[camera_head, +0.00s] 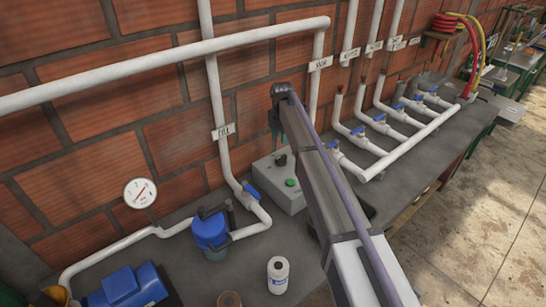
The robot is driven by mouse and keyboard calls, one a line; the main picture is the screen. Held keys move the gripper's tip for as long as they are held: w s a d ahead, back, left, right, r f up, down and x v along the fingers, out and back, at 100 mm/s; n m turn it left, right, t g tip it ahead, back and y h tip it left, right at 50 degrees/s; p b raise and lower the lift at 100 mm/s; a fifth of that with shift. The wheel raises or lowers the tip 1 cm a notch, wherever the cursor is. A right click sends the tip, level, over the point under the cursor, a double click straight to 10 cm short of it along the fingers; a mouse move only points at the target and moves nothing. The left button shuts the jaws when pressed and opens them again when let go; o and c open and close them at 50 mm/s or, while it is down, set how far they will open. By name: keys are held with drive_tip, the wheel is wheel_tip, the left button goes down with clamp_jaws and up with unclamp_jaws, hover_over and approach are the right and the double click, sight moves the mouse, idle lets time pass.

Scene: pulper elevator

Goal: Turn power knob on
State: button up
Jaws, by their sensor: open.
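A light grey control box (293,199) stands on the bench against the brick wall, near the middle of the view. A dark knob (281,160) sits on its top face, with a green button (291,183) in front of it. My gripper (278,133) is at the far end of my arm, pointing down above the box, a little above the knob in the picture. It is open and looks empty. I cannot tell how far it is from the knob, nor which way the knob is turned. My arm hides the right side of the box.
White pipes with blue-handled valves (359,131) run right of the box. Left are a blue-handled valve (252,190), a blue filter housing (211,232), a gauge (140,193) and a blue motor (125,288). A white bottle (278,276) stands in front.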

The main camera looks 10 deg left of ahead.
sight(281, 157)
wheel_tip(281, 157, down, 11)
drive_tip(key=b, duration=1.1)
drive_tip(key=shift+w+d+f, duration=0.1)
drive_tip(key=shift+r, duration=0.2)
drive_tip(key=shift+c, duration=0.3)
clamp_jaws()
